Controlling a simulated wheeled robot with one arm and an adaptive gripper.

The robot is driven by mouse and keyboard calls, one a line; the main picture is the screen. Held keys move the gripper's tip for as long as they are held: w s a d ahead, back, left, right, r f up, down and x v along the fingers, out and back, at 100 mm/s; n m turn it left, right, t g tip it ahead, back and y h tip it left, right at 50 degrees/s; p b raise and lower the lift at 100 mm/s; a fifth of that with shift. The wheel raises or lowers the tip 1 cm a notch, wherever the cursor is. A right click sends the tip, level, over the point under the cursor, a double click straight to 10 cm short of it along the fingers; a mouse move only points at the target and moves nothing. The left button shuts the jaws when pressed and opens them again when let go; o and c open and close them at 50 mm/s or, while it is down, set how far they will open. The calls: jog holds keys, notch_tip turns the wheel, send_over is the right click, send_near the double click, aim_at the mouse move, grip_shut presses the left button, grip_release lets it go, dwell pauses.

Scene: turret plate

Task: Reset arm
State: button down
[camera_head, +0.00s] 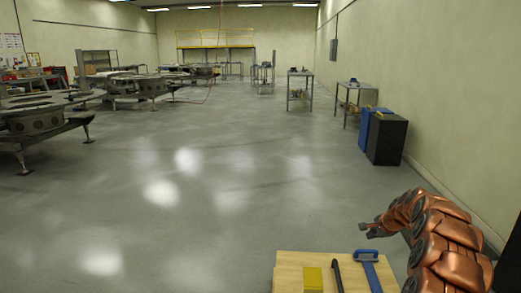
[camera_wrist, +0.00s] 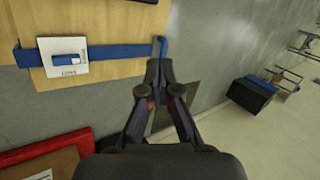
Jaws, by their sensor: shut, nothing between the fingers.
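My gripper (camera_head: 369,229) is at the end of my copper arm at the lower right of the head view. It is held out to the left, beyond the far edge of a wooden surface. In the wrist view my gripper (camera_wrist: 160,68) shows dark fingers drawn together at the tips with nothing between them. The fingertips appear near the blue strip on the wooden surface; I cannot tell the height between them.
The wooden surface (camera_head: 290,262) holds a yellow block (camera_head: 313,279), a black tool (camera_head: 337,275) and a blue tool (camera_head: 367,262). A black cabinet (camera_head: 387,141) stands by the right wall. Round metal structures (camera_head: 36,120) stand at left. The middle floor is clear.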

jog(key=s+a+r+n+g+y, duration=0.15)
jog(key=s+a+r+n, duration=0.4)
jog(key=s+a, duration=0.6)
jog(key=s+a+r+n+g, duration=0.35)
jog(key=s+a+r, duration=0.25)
jog(key=s+a, duration=0.55)
jog(key=s+n+g+h, duration=0.35)
jog(key=s+n, duration=0.35)
jog(key=s, duration=3)
notch_tip(320, 180, down, 12)
jog(key=w+b, duration=0.2)
jog(key=b, duration=0.8)
notch_tip(320, 180, up, 25)
jog(key=s+p, duration=0.1)
jog(key=p, duration=2.1)
jog(key=shift+s+d+f+y+p, duration=0.2)
jog(key=shift+s+y+p, duration=0.05)
jog(key=shift+y+p, duration=0.1)
